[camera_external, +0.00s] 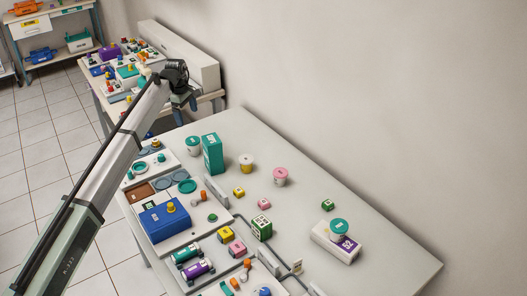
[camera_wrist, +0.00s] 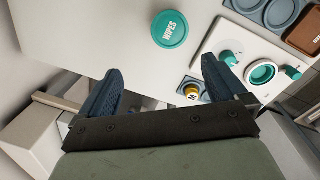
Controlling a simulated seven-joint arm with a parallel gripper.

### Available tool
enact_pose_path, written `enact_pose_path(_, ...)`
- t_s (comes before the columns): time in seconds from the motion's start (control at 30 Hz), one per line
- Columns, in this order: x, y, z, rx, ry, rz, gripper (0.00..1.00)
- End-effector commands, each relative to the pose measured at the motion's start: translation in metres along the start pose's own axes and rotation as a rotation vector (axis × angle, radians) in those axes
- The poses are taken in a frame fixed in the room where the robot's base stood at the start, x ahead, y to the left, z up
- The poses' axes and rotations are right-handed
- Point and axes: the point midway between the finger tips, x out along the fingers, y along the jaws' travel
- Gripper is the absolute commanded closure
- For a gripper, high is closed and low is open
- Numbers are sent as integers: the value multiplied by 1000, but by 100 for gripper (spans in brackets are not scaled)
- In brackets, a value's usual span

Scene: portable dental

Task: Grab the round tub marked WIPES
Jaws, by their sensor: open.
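The round tub marked WIPES (camera_wrist: 170,27) shows in the wrist view from above, with a teal lid and white lettering, at the upper middle on the white table. In the external view the tub (camera_external: 193,146) looks white with a teal lid, beside a tall teal box. My gripper (camera_wrist: 160,70) is open and empty, its two dark fingers apart, with the tub beyond the fingertips and not between them. In the external view my gripper (camera_external: 184,103) is raised near the table's far end, above the tub in the picture.
The tall teal box (camera_external: 212,153) stands right next to the tub. A yellow-lidded cup (camera_external: 246,163) and a pink-lidded cup (camera_external: 280,176) stand farther right. A panel with teal dials (camera_wrist: 246,59) lies to the right in the wrist view. The white table left of the tub there is bare.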

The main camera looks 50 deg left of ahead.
Motion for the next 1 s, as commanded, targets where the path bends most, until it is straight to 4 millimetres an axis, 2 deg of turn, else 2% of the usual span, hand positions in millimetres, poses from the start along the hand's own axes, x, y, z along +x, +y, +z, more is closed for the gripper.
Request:
enact_pose_path(0.03, 4, -2, 7, 10, 18, -29, 1)
enact_pose_path(0.2, 11, -9, 15, 21, 45, -75, 1)
enact_pose_path(0.37, 25, -10, 14, 21, 45, -76, 1)
enact_pose_path(0.73, 84, -14, 11, 21, 44, -75, 1)
enact_pose_path(1.0, 99, -16, 11, 21, 44, -74, 1)
